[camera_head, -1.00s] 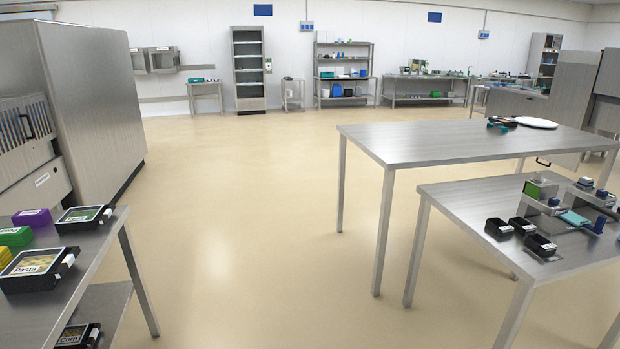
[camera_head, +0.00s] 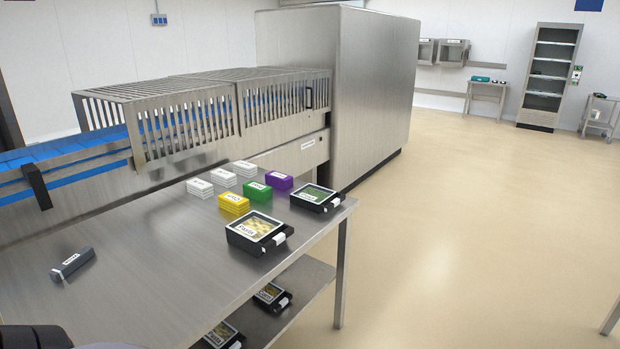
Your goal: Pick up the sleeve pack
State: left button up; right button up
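Several small banded packs stand on the steel table (camera_head: 150,290). They are white packs (camera_head: 222,178), a yellow pack (camera_head: 235,203), a green pack (camera_head: 257,191) and a purple pack (camera_head: 279,181). Their labels are too small to read surely, so I cannot tell which is the sleeve pack. Black trays with printed tops, one marked Pasta (camera_head: 257,232) and one with a green top (camera_head: 314,197), sit in front and to the right of them. Neither gripper shows; only dark rounded parts, probably mine, show at the bottom left edge.
A dark grey block (camera_head: 73,264) lies alone on the table's left part. A caged conveyor (camera_head: 200,115) with a blue belt runs behind the table into a large steel cabinet (camera_head: 345,90). More trays (camera_head: 272,296) sit on the lower shelf. The floor at right is open.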

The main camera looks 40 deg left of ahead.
aim_at(238, 204)
jog(key=i+u, duration=0.35)
jog(key=i+l+u, duration=0.15)
jog(key=i+u, duration=0.25)
jog(key=i, duration=0.2)
jog(key=i+l+u, duration=0.1)
jog(key=i+u, duration=0.2)
jog(key=u, duration=0.2)
jog(key=i+l+u, duration=0.2)
jog(key=u, duration=0.25)
jog(key=i+l+u, duration=0.2)
jog(key=u, duration=0.15)
jog(key=i+l+u, duration=0.5)
jog(key=l+u, duration=0.15)
